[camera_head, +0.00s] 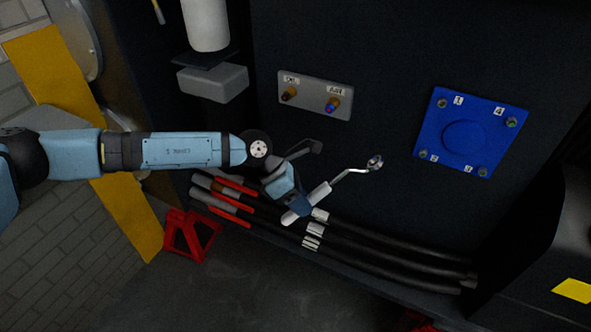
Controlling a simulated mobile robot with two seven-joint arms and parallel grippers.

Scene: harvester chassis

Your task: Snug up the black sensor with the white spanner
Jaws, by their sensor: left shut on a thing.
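The spanner (350,172) has a white handle and a bent metal shank with a ring end pointing up and right. My left gripper (304,202) is shut on the white handle and holds the spanner in front of the dark chassis wall. The ring end shows against bare wall, between the grey fitting panel and the blue plate. I cannot clearly make out a black sensor. The grey panel (314,84) carries two small fittings under labels, a brownish one (289,94) at left and a blue and orange one (332,105) at right. My right gripper is out of view.
A blue plate (464,135) with numbered corner bolts is on the wall at right. Black hoses (390,243) with white bands run below the spanner. A white cylinder (206,24) is above a grey block (213,84). A red stand (190,236) is at lower left.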

